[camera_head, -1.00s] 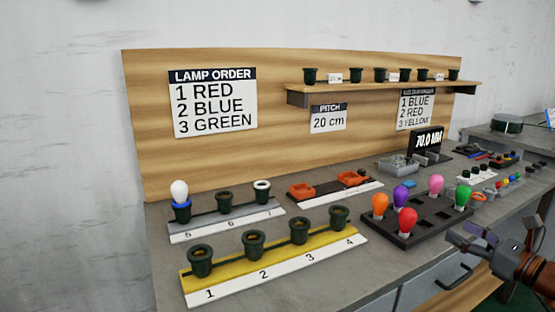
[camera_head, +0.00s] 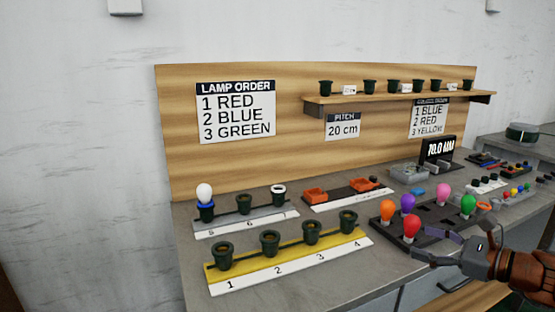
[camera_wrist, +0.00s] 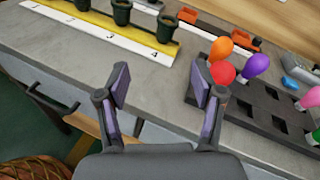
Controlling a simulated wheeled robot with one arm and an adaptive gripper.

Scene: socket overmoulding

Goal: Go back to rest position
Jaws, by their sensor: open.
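My gripper (camera_head: 437,247) is at the right of the head view, in front of the lamp tray's near edge. In the wrist view my gripper (camera_wrist: 160,90) is open and empty, with its fingers apart over the worktop's front edge. The red lamp (camera_head: 411,228) stands in the dark tray (camera_head: 397,252), close to the fingers. The red lamp also shows in the wrist view (camera_wrist: 222,73), just beyond the right finger.
A yellow rail (camera_head: 290,262) carries empty sockets numbered 1 to 4. A grey rail (camera_head: 226,221) behind it holds a white lamp (camera_head: 204,192). Orange, purple, pink and green lamps share the tray. Bare grey worktop (camera_wrist: 150,73) lies ahead of the fingers.

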